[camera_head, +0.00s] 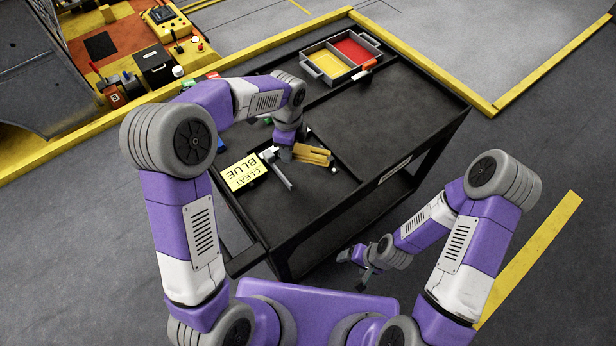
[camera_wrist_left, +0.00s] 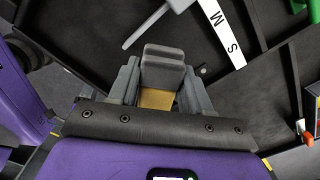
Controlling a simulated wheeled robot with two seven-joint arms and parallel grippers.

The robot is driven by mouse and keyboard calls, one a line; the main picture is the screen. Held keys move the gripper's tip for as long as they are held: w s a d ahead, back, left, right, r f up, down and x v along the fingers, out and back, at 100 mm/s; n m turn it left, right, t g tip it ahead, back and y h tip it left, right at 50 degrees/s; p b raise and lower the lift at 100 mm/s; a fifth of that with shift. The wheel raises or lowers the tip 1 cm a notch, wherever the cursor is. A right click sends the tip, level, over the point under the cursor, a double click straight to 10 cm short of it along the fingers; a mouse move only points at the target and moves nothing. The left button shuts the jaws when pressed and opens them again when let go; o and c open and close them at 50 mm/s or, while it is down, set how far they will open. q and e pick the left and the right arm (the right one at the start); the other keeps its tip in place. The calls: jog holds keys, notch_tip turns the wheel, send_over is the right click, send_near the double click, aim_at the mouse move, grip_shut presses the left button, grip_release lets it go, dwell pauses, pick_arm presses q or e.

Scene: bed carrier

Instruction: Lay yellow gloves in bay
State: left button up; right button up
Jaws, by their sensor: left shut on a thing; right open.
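A mustard-yellow folded piece (camera_head: 314,155), which looks like the yellow gloves, is at the jaws of my left gripper (camera_head: 288,143), low over the black cart top (camera_head: 320,200). In the left wrist view, a tan-yellow patch (camera_wrist_left: 156,98) shows between the grey fingers of the left gripper (camera_wrist_left: 162,80), which are shut on it. The fingers hide most of it. I cannot tell whether it touches the cart surface. My right gripper (camera_head: 362,270) is open and empty, beside the cart's near side and below its top.
A yellow "CLEAT BLUE" card (camera_head: 244,171) and a grey T-shaped piece (camera_head: 275,168) lie left of the left gripper. A grey tray (camera_head: 345,76) with yellow and red compartments stands at the cart's far end. Raised dividers cross the top. The near right area is clear.

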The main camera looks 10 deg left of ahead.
aim_at(300, 167)
pick_arm(q)
jog(key=m, duration=0.1)
jog(key=w+m, duration=0.1)
jog(key=d+m, duration=0.1)
jog(key=m, duration=0.1)
jog(key=shift+w+d+f, duration=0.1)
jog(key=shift+w+f, duration=0.2)
jog(key=shift+w, duration=0.05)
jog(key=f+m+b, duration=0.1)
jog(key=f, duration=0.2)
jog(key=f+m+b, duration=0.1)
jog(key=f, duration=0.2)
jog(key=w+d+f+m+b, duration=0.1)
jog(key=f, duration=0.3)
jog(key=shift+w+f+m+b, duration=0.1)
jog(key=shift+m+b, duration=0.25)
jog(key=shift+m, duration=0.05)
jog(key=o, duration=1.1)
jog(key=shift+c, duration=0.2)
